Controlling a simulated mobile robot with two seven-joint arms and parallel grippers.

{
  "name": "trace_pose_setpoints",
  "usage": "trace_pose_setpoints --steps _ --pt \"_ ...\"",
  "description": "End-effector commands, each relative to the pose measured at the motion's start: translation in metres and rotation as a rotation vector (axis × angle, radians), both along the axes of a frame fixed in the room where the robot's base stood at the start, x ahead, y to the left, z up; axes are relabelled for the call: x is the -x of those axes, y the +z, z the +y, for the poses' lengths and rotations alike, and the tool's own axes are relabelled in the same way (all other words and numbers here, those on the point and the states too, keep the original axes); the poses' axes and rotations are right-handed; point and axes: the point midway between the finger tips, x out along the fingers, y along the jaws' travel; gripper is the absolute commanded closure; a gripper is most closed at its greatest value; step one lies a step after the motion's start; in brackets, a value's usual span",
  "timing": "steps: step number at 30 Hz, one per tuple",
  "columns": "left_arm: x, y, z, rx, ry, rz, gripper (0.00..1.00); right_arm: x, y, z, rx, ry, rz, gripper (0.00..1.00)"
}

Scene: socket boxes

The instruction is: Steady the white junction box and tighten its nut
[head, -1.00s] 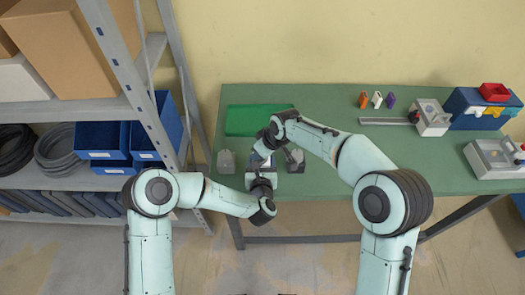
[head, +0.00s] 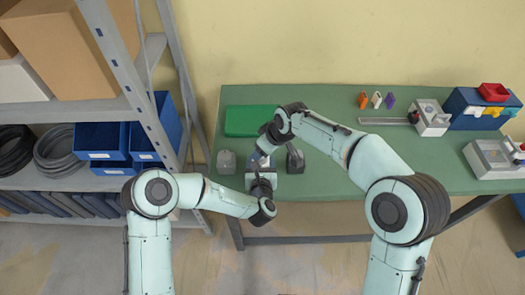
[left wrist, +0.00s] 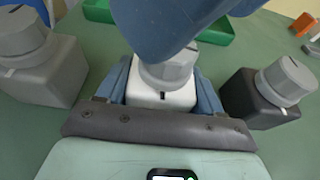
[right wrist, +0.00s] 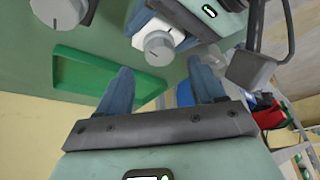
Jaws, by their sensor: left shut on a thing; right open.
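The white junction box (left wrist: 172,100) stands upright between my left gripper's blue fingers (left wrist: 162,88). They are shut on its sides. Its round grey nut (left wrist: 168,70), with a dark mark, sits on top. A blue finger of my right gripper covers part of the nut in the left wrist view. In the right wrist view the white box (right wrist: 177,36) and its nut (right wrist: 158,46) show beyond the fingertips. My right gripper (right wrist: 160,72) is open and empty, its fingers near the nut but not around it. In the head view the arms mostly hide the white box.
A grey box (head: 226,161) stands left of the white one and a dark box (head: 295,160) right of it, each with a knob. A green tray (head: 242,121) lies behind. Small coloured parts (head: 377,99) and fixtures (head: 432,118) are farther right. The middle right of the table is clear.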

Motion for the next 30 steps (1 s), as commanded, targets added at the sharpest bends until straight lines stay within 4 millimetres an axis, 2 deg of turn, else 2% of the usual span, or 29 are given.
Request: trace_pose_setpoints --steps 1,6,12,19,30 --pt "0.0 0.0 0.0 0.0 0.0 0.0 0.71 0.003 0.013 -0.004 -0.002 -0.001 -0.004 0.33" --pt "0.0 0.0 0.0 0.0 0.0 0.0 0.71 0.012 0.046 -0.014 -0.001 -0.001 -0.003 0.33" --pt "0.0 0.0 0.0 0.0 0.0 0.0 0.71 0.02 0.071 -0.021 -0.001 0.0 -0.002 0.33" --pt "0.0 0.0 0.0 0.0 0.0 0.0 0.71 0.023 0.078 -0.023 0.001 0.0 0.001 0.33" --pt "0.0 0.0 0.0 0.0 -0.001 -0.001 0.71 0.024 0.072 -0.017 -0.005 -0.022 0.02 0.33"
